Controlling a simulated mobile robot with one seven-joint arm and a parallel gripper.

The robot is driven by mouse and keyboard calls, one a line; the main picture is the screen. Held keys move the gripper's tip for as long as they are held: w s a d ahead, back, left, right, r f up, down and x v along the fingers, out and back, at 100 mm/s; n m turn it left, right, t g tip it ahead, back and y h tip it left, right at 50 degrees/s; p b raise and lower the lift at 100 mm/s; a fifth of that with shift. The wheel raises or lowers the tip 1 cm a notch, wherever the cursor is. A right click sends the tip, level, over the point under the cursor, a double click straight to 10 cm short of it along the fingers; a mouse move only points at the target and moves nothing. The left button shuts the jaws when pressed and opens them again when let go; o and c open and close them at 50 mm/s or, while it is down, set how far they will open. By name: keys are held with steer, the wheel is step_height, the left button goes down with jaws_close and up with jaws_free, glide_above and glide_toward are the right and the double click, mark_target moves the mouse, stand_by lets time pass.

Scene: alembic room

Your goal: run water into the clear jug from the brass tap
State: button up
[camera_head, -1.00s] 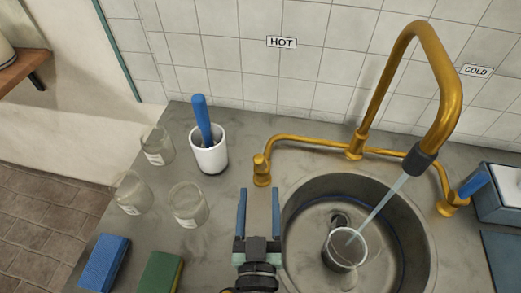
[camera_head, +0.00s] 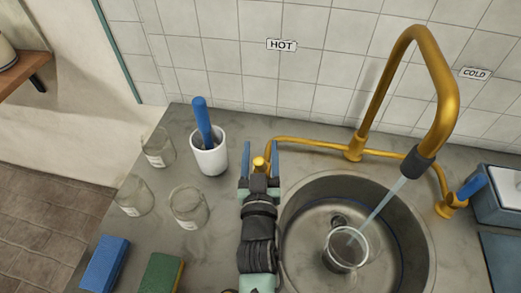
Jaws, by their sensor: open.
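The brass tap (camera_head: 443,100) arches over the round sink, and a stream of water (camera_head: 385,199) runs from its dark nozzle. The clear jug (camera_head: 345,249) stands in the sink with the stream falling into it. How full it is, I cannot tell. The hot-side brass valve (camera_head: 259,164) is at the left end of the pipe, under the HOT label. My gripper (camera_head: 260,150) is open with its blue fingers on either side of this valve; I cannot tell if they touch it. The cold side has a blue lever (camera_head: 473,184) at the right.
Several glass jars, one of them here (camera_head: 188,206), stand on the counter at left. A white cup (camera_head: 209,155) holds a blue-handled brush. A blue sponge (camera_head: 105,262) and a green sponge (camera_head: 161,273) lie at the front left. A blue-grey box (camera_head: 500,195) is at right.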

jaws_close()
stand_by(1.4)
